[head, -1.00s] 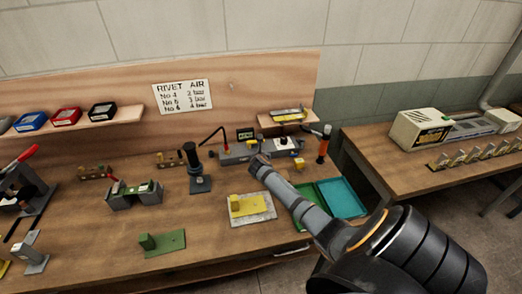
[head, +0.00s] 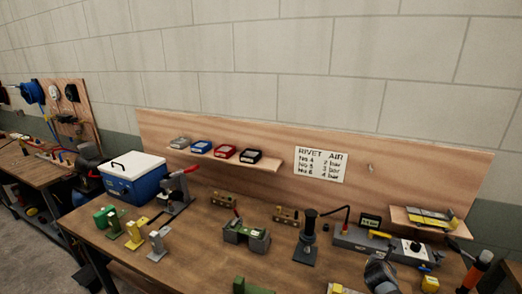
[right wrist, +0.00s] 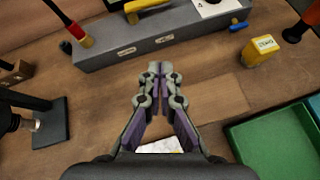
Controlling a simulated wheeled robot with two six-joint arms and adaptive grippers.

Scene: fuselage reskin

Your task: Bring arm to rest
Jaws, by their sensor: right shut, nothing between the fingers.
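My right gripper (head: 380,274) shows at the bottom edge of the head view, over the workbench (head: 190,240) and in front of the long grey tester box (head: 372,248). In the right wrist view my right gripper (right wrist: 160,72) is shut and empty, its fingertips together. It points toward the grey box (right wrist: 150,38), with bare wood around it. A pale plate (right wrist: 160,146) is partly hidden beneath the fingers. My left gripper is not in view.
A black stand (head: 307,240) is left of my right gripper. A yellow block (right wrist: 260,52) and green tray (right wrist: 275,145) lie right of it. An orange-handled tool (head: 476,270) stands far right. A blue-white cooler (head: 132,180) is at the bench's left end.

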